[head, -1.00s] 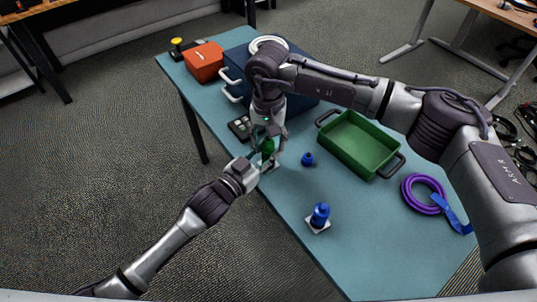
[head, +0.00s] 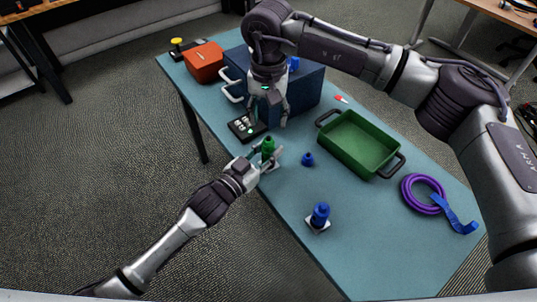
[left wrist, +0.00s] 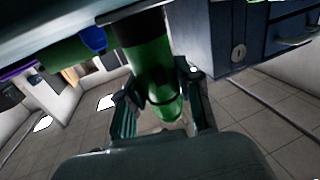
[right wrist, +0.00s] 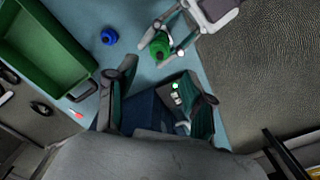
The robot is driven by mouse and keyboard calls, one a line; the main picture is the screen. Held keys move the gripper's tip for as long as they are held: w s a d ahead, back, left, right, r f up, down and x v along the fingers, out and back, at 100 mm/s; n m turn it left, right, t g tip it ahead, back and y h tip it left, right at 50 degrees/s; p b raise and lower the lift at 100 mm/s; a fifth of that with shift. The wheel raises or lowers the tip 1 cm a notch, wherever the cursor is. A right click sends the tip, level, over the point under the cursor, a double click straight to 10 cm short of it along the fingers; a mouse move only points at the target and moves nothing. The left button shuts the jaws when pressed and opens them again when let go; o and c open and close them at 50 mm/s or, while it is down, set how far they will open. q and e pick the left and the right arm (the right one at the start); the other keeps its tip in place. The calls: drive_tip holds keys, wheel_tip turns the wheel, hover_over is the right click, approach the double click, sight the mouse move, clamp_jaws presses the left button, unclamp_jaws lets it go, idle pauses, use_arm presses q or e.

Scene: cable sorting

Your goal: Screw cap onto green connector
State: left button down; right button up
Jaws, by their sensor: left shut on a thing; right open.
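The green connector (head: 268,155) stands upright near the table's left edge, with a narrower green top that looks like its cap (head: 268,141); I cannot tell how tightly it sits. My left gripper (head: 266,163) is shut around the connector's lower part. The left wrist view shows the green body (left wrist: 151,65) between its fingers. My right gripper (head: 269,118) is open and empty, above and behind the connector. In the right wrist view the connector (right wrist: 160,48) lies beyond its spread fingers, with the left gripper's fingers around it.
A blue connector (head: 320,213) stands on a white base at the front; a small blue piece (head: 307,159) lies nearby. A green tray (head: 397,166) and purple cable (head: 418,207) are to the right. Behind are a blue toolbox (head: 306,92), red box (head: 203,62) and black switch block (head: 244,128).

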sight(269, 137)
drive_tip(key=shift+f, duration=0.15)
drive_tip(key=shift+f, duration=3.95)
drive_tip(key=shift+c, duration=0.2)
clamp_jaws()
drive_tip(key=shift+o, duration=0.6)
unclamp_jaws()
drive_tip(key=shift+r, duration=2.3)
